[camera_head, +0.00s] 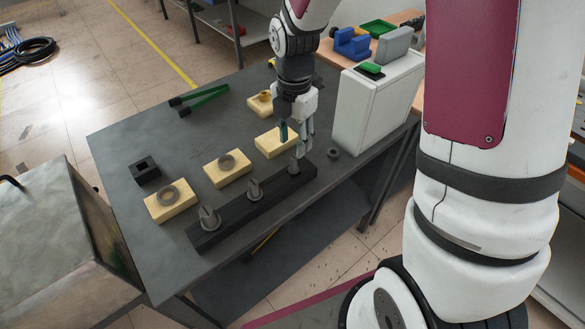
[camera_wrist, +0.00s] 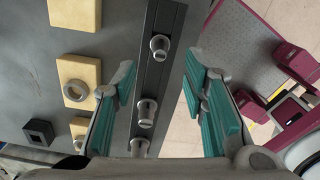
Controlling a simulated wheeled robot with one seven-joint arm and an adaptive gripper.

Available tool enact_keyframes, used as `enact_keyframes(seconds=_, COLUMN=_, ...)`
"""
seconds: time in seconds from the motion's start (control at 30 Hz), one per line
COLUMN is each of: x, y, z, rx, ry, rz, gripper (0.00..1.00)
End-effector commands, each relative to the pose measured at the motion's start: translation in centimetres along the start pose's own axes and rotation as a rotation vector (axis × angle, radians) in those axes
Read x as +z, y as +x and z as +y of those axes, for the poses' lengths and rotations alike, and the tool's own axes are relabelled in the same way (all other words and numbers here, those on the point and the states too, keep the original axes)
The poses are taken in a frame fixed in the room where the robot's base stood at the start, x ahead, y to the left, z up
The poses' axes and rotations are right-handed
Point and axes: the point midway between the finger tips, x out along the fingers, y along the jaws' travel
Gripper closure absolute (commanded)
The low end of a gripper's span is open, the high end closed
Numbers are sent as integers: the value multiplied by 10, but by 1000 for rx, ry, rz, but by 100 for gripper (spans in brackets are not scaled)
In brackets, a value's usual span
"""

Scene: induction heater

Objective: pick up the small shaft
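A long black bar (camera_head: 232,211) on the dark table holds three upright grey shafts in a row. The shaft at the bar's right end, which looks the smallest (camera_head: 295,164), stands just under my gripper (camera_head: 296,146). In the wrist view this shaft (camera_wrist: 159,46) shows between and slightly beyond the tips of my gripper (camera_wrist: 160,66). The teal-padded fingers are wide apart with nothing between them, one on each side of the bar. The middle shaft (camera_head: 254,188) and the larger left shaft (camera_head: 209,217) are still in the bar. Whether a finger touches the end shaft cannot be told.
Wooden blocks stand behind the bar, two with grey rings (camera_head: 168,195) (camera_head: 227,162) and one plain (camera_head: 277,142). A black square holder (camera_head: 144,169) is at left. A white machine (camera_head: 375,103) stands close right of my gripper, with a small dark ring (camera_head: 333,153) near it.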

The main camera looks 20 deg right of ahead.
Motion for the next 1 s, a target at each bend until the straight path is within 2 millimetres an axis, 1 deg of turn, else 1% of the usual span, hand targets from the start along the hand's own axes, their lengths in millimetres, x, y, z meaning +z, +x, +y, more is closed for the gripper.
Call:
enact_keyframes(seconds=0.03, x=-1, y=7, z=-1, rx=-3, ry=-1, rz=1, gripper=60)
enact_keyframes(seconds=0.1, x=0, y=13, z=-1, rx=-2, ry=0, rz=1, gripper=60)
enact_keyframes(seconds=0.27, x=-1, y=21, z=0, rx=-1, ry=0, rz=0, gripper=60)
enact_keyframes(seconds=0.5, x=-2, y=54, z=0, rx=-3, ry=1, rz=2, gripper=60)
enact_keyframes(seconds=0.6, x=-2, y=64, z=0, rx=-2, ry=1, rz=1, gripper=60)
enact_keyframes(seconds=0.7, x=-1, y=68, z=0, rx=0, ry=0, rz=0, gripper=60)
enact_keyframes(seconds=0.9, x=-1, y=68, z=0, rx=0, ry=1, rz=-1, gripper=60)
enact_keyframes(seconds=0.97, x=-1, y=68, z=0, rx=0, ry=1, rz=-1, gripper=74)
enact_keyframes(seconds=1.0, x=-1, y=68, z=0, rx=0, ry=1, rz=-1, gripper=83)
